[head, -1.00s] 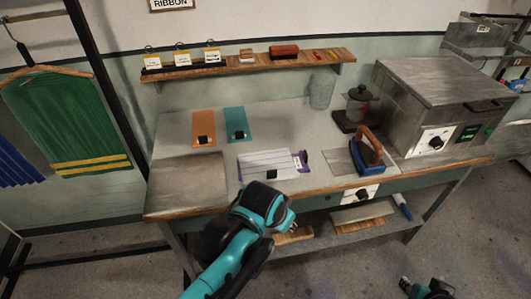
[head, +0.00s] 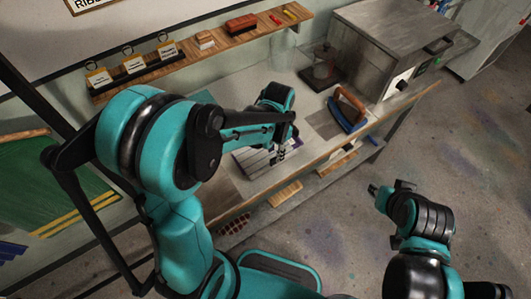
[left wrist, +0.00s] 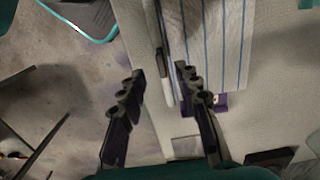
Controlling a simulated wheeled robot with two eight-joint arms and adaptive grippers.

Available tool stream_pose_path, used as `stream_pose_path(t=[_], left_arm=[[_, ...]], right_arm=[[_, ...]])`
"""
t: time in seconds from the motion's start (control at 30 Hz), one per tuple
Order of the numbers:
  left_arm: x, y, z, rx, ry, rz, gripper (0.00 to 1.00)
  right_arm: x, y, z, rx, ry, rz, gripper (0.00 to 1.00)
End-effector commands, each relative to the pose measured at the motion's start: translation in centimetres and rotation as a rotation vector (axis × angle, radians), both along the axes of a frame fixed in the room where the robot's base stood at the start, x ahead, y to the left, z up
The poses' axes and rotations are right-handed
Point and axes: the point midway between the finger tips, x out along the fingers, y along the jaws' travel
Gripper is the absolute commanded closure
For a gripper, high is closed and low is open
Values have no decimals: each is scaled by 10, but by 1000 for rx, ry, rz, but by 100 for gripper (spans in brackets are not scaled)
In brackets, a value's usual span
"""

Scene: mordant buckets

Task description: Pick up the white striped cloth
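The white striped cloth (head: 250,162) lies on the worktable (head: 310,148), partly hidden behind my left arm in the head view. In the left wrist view the cloth (left wrist: 225,40) shows blue stripes, with something purple (left wrist: 219,104) at its near end. My left gripper (head: 286,152) is low over the cloth's right part. In the left wrist view my left gripper (left wrist: 158,84) is open and empty, with one finger over the cloth's edge and the other beyond the table edge. My right gripper (head: 374,190) hangs over the floor, away from the table; its fingers are too small to judge.
A blue iron with a wooden handle (head: 348,108) stands right of the cloth. A metal box (head: 385,45) stands behind it. A wall shelf (head: 200,58) holds cards and small blocks. Open floor (head: 460,140) lies to the right.

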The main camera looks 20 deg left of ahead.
Motion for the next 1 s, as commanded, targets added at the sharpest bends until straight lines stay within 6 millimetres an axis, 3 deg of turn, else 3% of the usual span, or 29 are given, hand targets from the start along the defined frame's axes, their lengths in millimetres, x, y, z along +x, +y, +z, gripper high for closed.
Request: stream_pose_path(t=[0.3, 0.57, 0.7, 1.0], left_arm=[[1, 0, -46, 0, -1, 1, 67], [1, 0, -47, 0, -1, 2, 67], [1, 0, -47, 0, -1, 2, 99], [1, 0, -47, 0, -1, 2, 100]], right_arm=[[0, 0, -17, 0, 0, 0, 72], [0, 0, -16, 0, 0, 0, 72], [0, 0, -16, 0, 0, 0, 72], [0, 0, -16, 0, 0, 0, 72]])
